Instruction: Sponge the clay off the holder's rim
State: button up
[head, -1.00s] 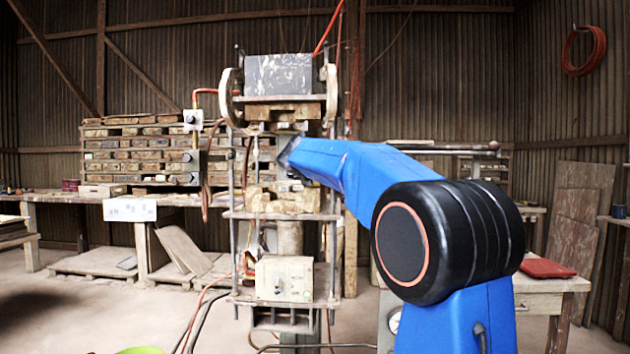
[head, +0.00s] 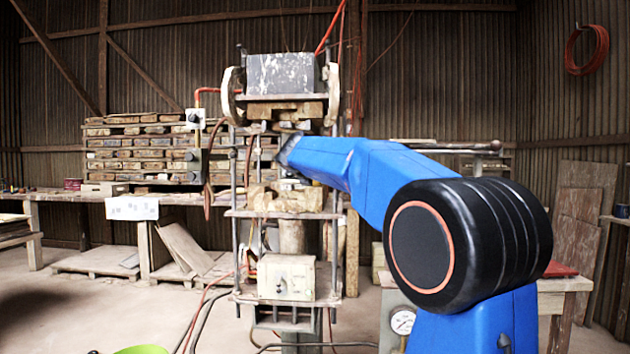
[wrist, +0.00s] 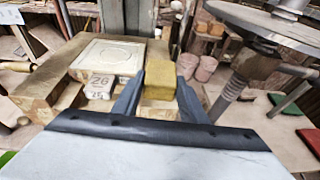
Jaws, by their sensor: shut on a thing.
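My gripper (wrist: 160,82) is shut on a yellow sponge (wrist: 161,76), which sits between its two grey fingers in the wrist view. The holder (wrist: 62,70), a tan block with a pale square die face (wrist: 108,54) bearing a ring outline, lies just beyond and left of the sponge. A "26" is marked on its near side. I cannot tell whether the sponge touches the holder, nor make out clay on its rim. In the head view, the lower blocks (head: 286,198) sit on the press's middle shelf, and my forearm ends beside the press; my gripper is not discernible there.
The press's upper block (head: 281,74) and its posts stand over the shelf. In the wrist view, a round metal plate (wrist: 270,25) on a threaded post stands at right. Stacked moulds (head: 140,150) line the back bench. A red coiled hose (head: 586,50) hangs on the wall.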

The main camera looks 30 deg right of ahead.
dwell(0.3)
jog(key=shift+w+d+r, duration=0.1)
jog(key=shift+w+d, duration=0.35)
jog(key=shift+d, duration=0.2)
jog(key=shift+w+d+f, duration=0.2)
jog(key=shift+w+d, duration=0.25)
jog(key=shift+w+d+r, duration=0.1)
jog(key=shift+w+d, duration=0.15)
jog(key=shift+w, duration=0.25)
jog(key=shift+w+d+r, duration=0.1)
jog(key=shift+w+d, duration=0.1)
jog(key=shift+w, duration=0.3)
jog(key=shift+s+a, duration=0.6)
jog(key=shift+s, duration=0.35)
